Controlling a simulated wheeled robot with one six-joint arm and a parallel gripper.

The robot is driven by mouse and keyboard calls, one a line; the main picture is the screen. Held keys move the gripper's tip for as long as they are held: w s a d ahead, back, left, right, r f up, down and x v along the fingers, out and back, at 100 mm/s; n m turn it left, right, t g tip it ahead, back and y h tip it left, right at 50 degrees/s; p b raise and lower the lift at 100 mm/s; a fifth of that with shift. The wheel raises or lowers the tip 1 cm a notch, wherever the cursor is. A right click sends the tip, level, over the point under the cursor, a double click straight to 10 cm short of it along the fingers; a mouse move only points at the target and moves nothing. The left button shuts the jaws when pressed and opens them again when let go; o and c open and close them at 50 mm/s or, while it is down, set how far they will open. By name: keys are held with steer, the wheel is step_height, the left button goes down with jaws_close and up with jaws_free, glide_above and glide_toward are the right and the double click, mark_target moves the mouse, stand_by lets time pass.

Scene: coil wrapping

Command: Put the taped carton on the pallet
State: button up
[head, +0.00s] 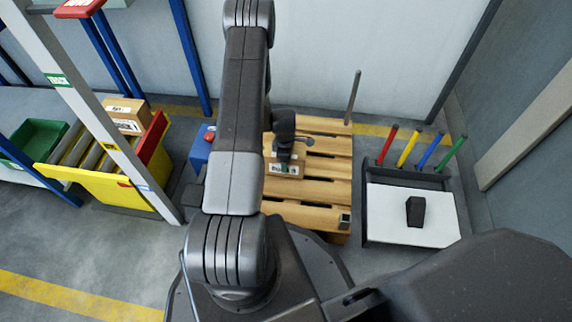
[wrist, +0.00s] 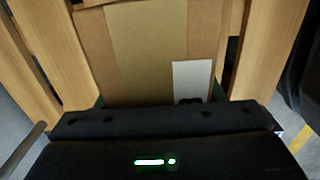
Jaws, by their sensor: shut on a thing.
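The taped carton (head: 285,171) is a small brown box with a white label, over the slats of the wooden pallet (head: 318,213). In the wrist view the carton (wrist: 95,45) fills the middle, with a lighter tape band down its top and a white label at lower right. My gripper (head: 284,157) is above the carton, pointing down, and is shut on it. The pallet slats (wrist: 268,45) show on both sides of the carton in the wrist view. I cannot tell whether the carton's underside touches the slats. My arm hides the pallet's left part.
A grey post (head: 353,97) rises at the pallet's back right corner. A tray (head: 385,232) with a black block and coloured sticks stands to the right. A yellow conveyor (head: 85,180) with another carton (head: 126,112) and a white-grey upright (head: 95,110) are at left.

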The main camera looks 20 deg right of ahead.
steer(key=shift+f+b, duration=0.35)
steer(key=shift+f, duration=1)
steer(key=shift+f, duration=0.1)
steer(key=o, duration=1.4)
step_height(320, 180, up, 12)
steer(key=p, duration=0.4)
steer(key=shift+a, duration=0.1)
